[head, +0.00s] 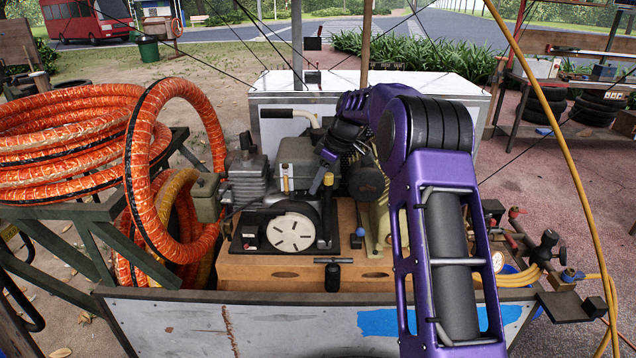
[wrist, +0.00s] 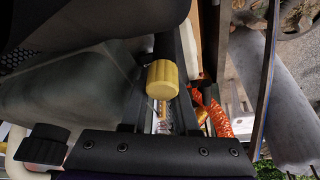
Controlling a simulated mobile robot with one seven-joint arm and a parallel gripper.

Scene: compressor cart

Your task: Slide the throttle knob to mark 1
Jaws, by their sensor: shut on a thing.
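The throttle knob (head: 328,179) is a small yellow knob on the dark frame right of the white recoil disc in the head view. In the wrist view the yellow knob (wrist: 162,80) is large, near the middle. My gripper (head: 328,163) reaches in from the upper right and is shut on the knob; its fingertips are hard to make out. A narrow scale strip (wrist: 162,116) with red and pale markings shows just below the knob in the wrist view. Its mark numbers are too small to read, so I cannot tell which mark the knob stands at.
The engine (head: 248,177) and the white recoil disc (head: 293,232) lie left of my gripper. Orange hose coils (head: 70,140) fill the left. A black T-handle (head: 333,277) stands at the front of the wooden deck (head: 270,268). Valves with yellow hoses (head: 545,250) are at right.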

